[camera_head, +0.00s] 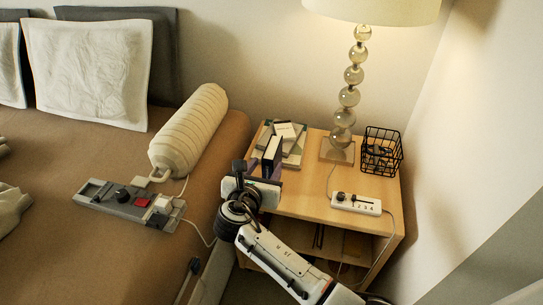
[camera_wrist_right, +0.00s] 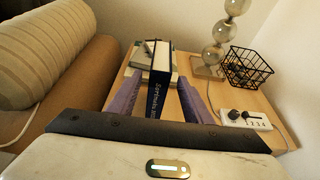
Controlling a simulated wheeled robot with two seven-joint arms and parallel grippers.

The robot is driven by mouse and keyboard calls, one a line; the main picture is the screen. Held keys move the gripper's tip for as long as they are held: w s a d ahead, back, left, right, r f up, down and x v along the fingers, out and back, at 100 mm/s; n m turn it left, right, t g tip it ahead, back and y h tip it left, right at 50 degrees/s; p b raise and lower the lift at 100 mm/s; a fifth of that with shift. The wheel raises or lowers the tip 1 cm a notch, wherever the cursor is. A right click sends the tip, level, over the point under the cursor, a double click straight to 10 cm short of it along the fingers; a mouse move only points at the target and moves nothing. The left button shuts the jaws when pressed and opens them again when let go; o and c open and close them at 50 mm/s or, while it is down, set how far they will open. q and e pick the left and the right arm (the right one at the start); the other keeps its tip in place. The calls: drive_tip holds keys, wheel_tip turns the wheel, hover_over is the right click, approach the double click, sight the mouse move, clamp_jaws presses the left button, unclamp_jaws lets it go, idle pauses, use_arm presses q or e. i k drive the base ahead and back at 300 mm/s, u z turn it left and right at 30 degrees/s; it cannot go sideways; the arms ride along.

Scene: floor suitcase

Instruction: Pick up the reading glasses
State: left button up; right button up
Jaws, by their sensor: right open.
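I cannot make out the reading glasses for certain in either view. My right gripper (camera_head: 258,174) is over the left front part of the wooden nightstand (camera_head: 310,195). In the right wrist view its two purple fingers (camera_wrist_right: 160,84) are spread apart, one on each side of an upright dark blue book (camera_wrist_right: 161,65). The book also shows in the head view (camera_head: 271,155). I cannot tell whether either finger touches it. My left gripper is not in view.
Behind the book lies a small stack (camera_head: 294,138) with a light item on top. The bed (camera_head: 60,230) holds a bolster (camera_head: 190,130) and a grey control panel (camera_head: 120,200).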

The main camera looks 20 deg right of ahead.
sight(321, 243)
drive_tip(key=z, duration=1.05)
